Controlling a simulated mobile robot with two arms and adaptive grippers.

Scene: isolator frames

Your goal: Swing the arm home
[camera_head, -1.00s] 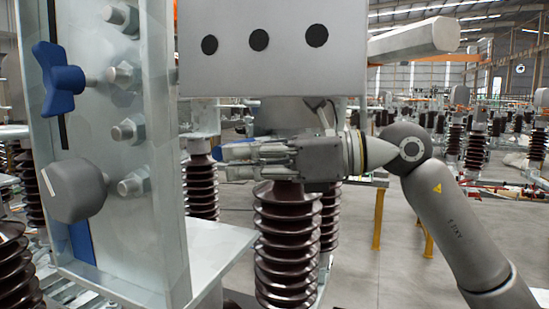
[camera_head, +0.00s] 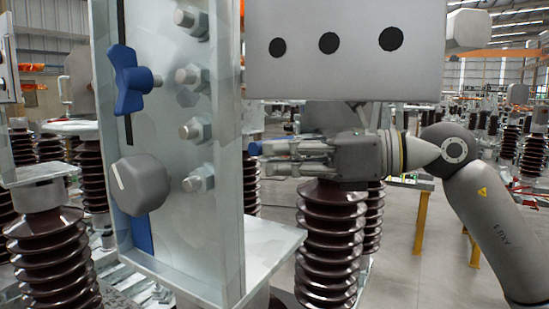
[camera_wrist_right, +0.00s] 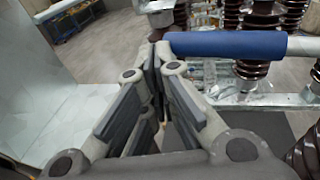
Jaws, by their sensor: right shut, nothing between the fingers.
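My right arm (camera_head: 490,215) comes in from the right in the head view. Its gripper (camera_head: 264,158) points left, in front of a brown ribbed insulator (camera_head: 330,245) and below a grey box with dark round holes (camera_head: 345,50). The fingers are shut and empty. In the wrist view the right gripper's fingertips (camera_wrist_right: 158,52) meet close to a blue bar (camera_wrist_right: 225,44); whether they touch it I cannot tell. A blue end also shows by the fingertips in the head view (camera_head: 254,148). My left gripper is not in view.
A metal plate (camera_head: 222,140) with bolts, a blue handle (camera_head: 132,80) and a grey knob (camera_head: 140,185) stands left of the gripper. Another insulator (camera_head: 50,255) stands at far left.

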